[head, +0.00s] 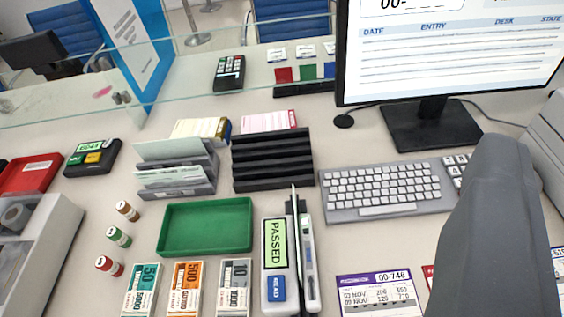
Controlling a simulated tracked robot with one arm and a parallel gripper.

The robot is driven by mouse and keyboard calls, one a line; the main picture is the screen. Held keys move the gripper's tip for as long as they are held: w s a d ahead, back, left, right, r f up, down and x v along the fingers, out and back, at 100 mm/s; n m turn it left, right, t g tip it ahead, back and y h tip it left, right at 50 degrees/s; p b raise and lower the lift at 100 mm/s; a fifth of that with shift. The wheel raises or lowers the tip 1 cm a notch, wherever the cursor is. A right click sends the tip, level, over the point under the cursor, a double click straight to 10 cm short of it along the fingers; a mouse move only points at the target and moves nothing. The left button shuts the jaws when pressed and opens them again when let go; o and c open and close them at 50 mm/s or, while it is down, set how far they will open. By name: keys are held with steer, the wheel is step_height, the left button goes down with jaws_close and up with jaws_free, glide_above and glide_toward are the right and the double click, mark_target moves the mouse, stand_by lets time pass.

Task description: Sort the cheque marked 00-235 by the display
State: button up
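The display (450,50) at top right is cut off by the frame. It reads "00-" followed by dashes, above columns for date, entry, desk and state. A purple-edged cheque (380,292) marked 00-746 lies at bottom right. A red-edged paper (429,276) and a blue-edged paper (558,260) are mostly hidden or cut off. No readable 00-235 shows. A dark grey part of my arm covers the lower right; no gripper fingers show.
A green tray (248,228), a black slotted rack (272,160) and a grey rack with papers (178,170) stand mid-counter. A keyboard (382,190) lies right. Banknote bundles (186,287) lie in front. A glass screen (200,65) runs behind. Bare counter lies below the keyboard.

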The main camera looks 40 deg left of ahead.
steer(key=w+a+f+n+g+p, duration=0.1)
steer(key=w+a+f+g+p, duration=0.35)
steer(key=w+p, duration=0.3)
steer(key=w+a+f+n+g+p, duration=0.25)
steer(key=w+f+p, duration=0.3)
steer(key=p, duration=0.35)
steer(key=s+a+f+n+g+p, duration=0.25)
steer(key=a+f+g+p, duration=0.65)
steer(key=f+p, duration=0.5)
steer(key=shift+n+t, duration=0.3)
steer(key=f, duration=0.4)
steer(key=f+p, duration=0.1)
steer(key=f, duration=0.3)
steer(key=f+p, duration=0.1)
steer(key=f, duration=0.3)
steer(key=shift+w+a, duration=0.35)
steer(key=shift+a, duration=0.05)
jaws_close()
